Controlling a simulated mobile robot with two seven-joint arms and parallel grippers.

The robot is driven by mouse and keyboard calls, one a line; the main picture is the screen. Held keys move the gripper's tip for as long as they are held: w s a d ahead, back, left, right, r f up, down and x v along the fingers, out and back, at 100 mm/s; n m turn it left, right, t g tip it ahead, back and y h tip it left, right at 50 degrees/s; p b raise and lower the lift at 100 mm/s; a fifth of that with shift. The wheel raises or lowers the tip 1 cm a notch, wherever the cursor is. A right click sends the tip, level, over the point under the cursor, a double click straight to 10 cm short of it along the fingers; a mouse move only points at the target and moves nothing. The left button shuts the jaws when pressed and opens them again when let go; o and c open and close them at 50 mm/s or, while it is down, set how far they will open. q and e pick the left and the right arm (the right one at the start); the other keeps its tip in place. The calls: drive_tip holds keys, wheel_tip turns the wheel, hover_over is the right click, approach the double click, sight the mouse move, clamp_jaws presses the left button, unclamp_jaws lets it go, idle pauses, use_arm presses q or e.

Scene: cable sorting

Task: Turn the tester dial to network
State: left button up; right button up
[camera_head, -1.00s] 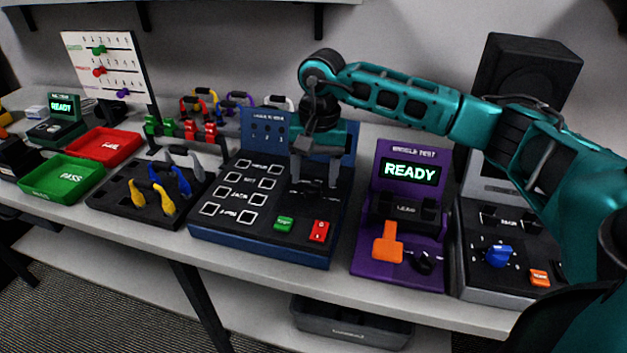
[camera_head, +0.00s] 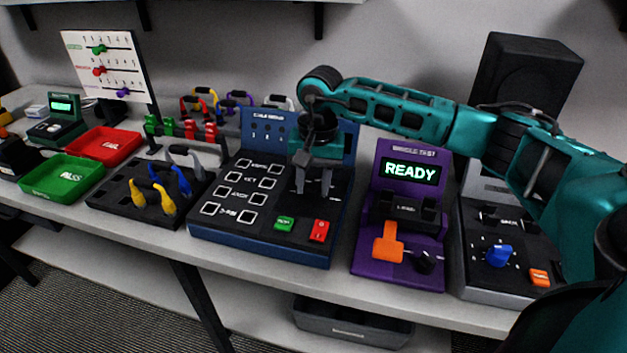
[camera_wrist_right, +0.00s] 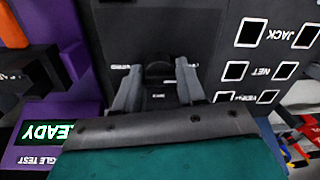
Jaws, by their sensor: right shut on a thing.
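The blue-framed cable tester (camera_head: 262,238) stands mid-table, with a black top face, square windows, a green button (camera_head: 284,224) and a red switch (camera_head: 319,231). My right gripper (camera_head: 313,192) points down at the upper right of its top face. In the right wrist view, the gripper (camera_wrist_right: 158,85) has its fingers either side of a dark round dial (camera_wrist_right: 158,70) and is shut on it. Small labels ring the dial, too blurred to read surely, so its setting cannot be told. In the head view my gripper hides the dial. My left gripper is not in view.
A purple tester (camera_head: 398,270) reading READY, with an orange lever (camera_head: 388,247), stands to the right. Beyond it is a grey tester with a blue knob (camera_head: 498,255). To the left are a black cable tray (camera_head: 125,201), a green tray (camera_head: 30,187) and a red tray (camera_head: 82,146).

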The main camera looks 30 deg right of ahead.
drive_tip(key=shift+c, duration=1)
